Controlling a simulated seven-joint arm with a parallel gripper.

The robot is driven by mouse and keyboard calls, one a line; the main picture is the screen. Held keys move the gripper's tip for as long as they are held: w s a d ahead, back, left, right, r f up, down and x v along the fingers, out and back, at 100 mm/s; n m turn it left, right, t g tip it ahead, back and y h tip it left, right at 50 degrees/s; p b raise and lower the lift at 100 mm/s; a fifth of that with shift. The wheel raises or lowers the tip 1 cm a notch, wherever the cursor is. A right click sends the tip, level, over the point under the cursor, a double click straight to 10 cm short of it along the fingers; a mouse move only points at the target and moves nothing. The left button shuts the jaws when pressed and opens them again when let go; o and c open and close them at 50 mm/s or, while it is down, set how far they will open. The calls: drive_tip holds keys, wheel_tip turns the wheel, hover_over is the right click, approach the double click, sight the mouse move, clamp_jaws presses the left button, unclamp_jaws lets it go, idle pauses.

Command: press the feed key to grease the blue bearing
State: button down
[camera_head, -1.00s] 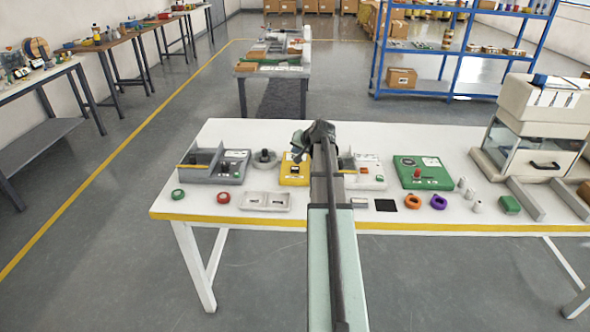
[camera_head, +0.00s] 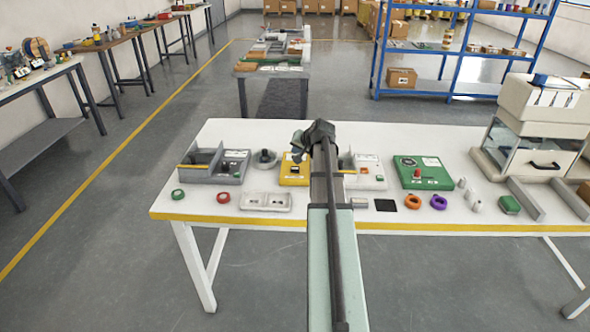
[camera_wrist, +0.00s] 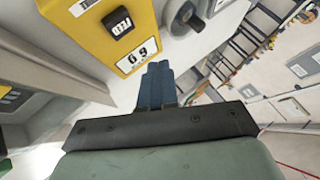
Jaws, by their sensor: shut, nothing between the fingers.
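The yellow unit (camera_head: 294,176) stands near the middle of the white table and carries a small dark key. The wrist view shows this yellow unit (camera_wrist: 90,22) close up, with a black key (camera_wrist: 118,22) marked in white and a label reading "6 9" below it. My gripper (camera_head: 297,157) is over the yellow unit's rear part in the head view. In the wrist view my gripper (camera_wrist: 158,70) has its two blue fingers together and empty, right of the label and apart from the key. I cannot make out a blue bearing in either view.
A grey tray unit (camera_head: 196,178) and a round dark-knobbed part (camera_head: 264,158) stand left of the yellow unit. A white unit (camera_head: 368,180) and a green unit (camera_head: 424,180) stand right. Orange (camera_head: 412,202) and purple (camera_head: 438,202) rings lie near the front edge.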

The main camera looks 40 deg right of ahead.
sight(297, 169)
wheel_tip(297, 169, up, 4)
drive_tip(key=shift+f, duration=0.1)
idle(0.5)
drive_tip(key=shift+f, duration=4.4)
drive_tip(key=shift+f, duration=0.1)
drive_tip(key=shift+f, duration=0.35)
